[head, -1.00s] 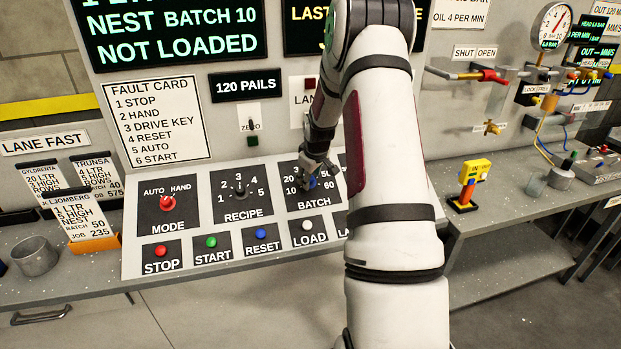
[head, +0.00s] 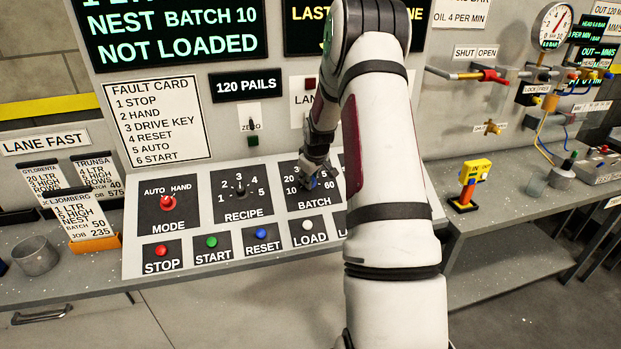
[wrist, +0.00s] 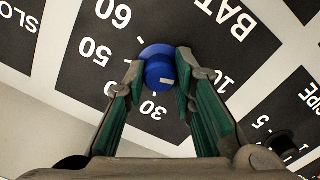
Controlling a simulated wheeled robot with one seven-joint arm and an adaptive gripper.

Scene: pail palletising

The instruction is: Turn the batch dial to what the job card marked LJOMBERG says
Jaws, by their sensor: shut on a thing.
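The blue batch dial (wrist: 158,68) sits on a black BATCH plate (head: 314,205) with numbers from 10 to 60 around it. It carries a short white mark on its lower right in the wrist view; I cannot tell which number it points at. My gripper (wrist: 160,78) has one finger on each side of the dial and is shut on it. In the head view my gripper (head: 313,180) hides most of the dial. The LJOMBERG job card (head: 88,215) stands at the left and reads BATCH 50. The upper screen (head: 180,32) reads BATCH 10.
The MODE switch (head: 168,203) and RECIPE knob (head: 240,191) are left of the dial. STOP, START, RESET and LOAD buttons (head: 307,226) line the panel below. Two other job cards (head: 95,175) stand behind the LJOMBERG card. A grey cup (head: 35,256) is at far left.

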